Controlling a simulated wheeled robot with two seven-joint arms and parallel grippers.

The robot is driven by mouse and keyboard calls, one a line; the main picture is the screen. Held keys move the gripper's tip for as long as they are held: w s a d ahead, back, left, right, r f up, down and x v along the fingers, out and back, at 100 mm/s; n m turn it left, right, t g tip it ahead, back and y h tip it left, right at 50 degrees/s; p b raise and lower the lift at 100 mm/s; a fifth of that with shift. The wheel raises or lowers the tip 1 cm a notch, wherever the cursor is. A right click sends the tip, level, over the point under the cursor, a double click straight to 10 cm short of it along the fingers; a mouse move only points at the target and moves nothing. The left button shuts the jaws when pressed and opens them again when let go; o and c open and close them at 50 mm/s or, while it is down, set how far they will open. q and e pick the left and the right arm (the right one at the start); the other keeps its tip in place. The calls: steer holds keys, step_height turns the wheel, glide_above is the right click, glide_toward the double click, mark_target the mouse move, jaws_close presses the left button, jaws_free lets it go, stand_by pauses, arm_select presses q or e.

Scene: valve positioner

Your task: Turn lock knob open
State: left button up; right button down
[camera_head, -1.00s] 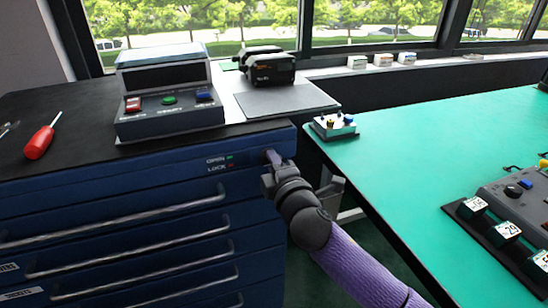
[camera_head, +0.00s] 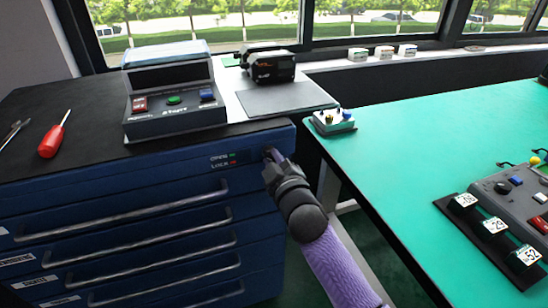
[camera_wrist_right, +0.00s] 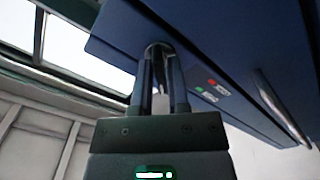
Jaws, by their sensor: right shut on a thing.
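The blue drawer cabinet (camera_head: 90,205) carries OPEN and LOCK labels with a green and a red mark (camera_head: 223,160) at its upper right front. The lock knob (camera_wrist_right: 159,50) sits to one side of these marks and shows in the right wrist view between the finger ends. My right gripper (camera_head: 270,157) is at the knob, its fingers shut on it. In the right wrist view the gripper (camera_wrist_right: 160,75) points at the cabinet face. The knob's turn angle is mostly hidden by the fingers. My left gripper is not in view.
On the cabinet top are a button console (camera_head: 172,105), a black device (camera_head: 268,66) and a red screwdriver (camera_head: 50,140). Drawer handles (camera_head: 125,215) stick out below. A green table (camera_head: 420,130) stands to the right, with a narrow gap between.

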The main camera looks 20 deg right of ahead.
steer(key=shift+f+m, duration=0.1)
steer(key=shift+m, duration=0.2)
stand_by(0.4)
steer(key=c, duration=0.7)
jaws_free()
steer(key=shift+s, duration=0.1)
steer(key=s+p, duration=0.3)
steer(key=s, duration=0.6)
steer(key=shift+s+d, duration=0.15)
steer(key=shift+s, duration=0.25)
